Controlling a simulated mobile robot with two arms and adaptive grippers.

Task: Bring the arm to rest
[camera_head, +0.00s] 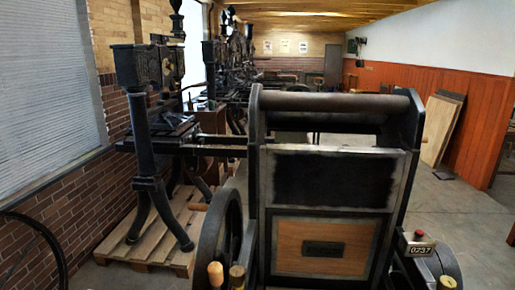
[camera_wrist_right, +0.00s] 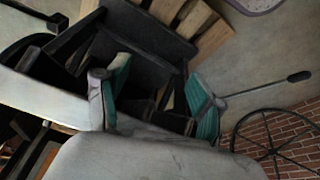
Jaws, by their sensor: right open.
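My right gripper (camera_wrist_right: 158,72) shows in the right wrist view, its two teal-padded fingers spread apart. I see nothing held between them. Behind the fingers are dark flat parts (camera_wrist_right: 140,35) that look like pieces of a press. How close the fingers are to them I cannot tell. Neither of my grippers shows in the head view, and my left gripper is in neither view.
A large press (camera_head: 335,180) with a roller fills the near middle. A black press (camera_head: 146,150) stands on a wooden pallet (camera_head: 133,252) by the brick wall. A spoked wheel (camera_wrist_right: 273,143) shows in the wrist view. Open floor (camera_head: 452,212) lies right.

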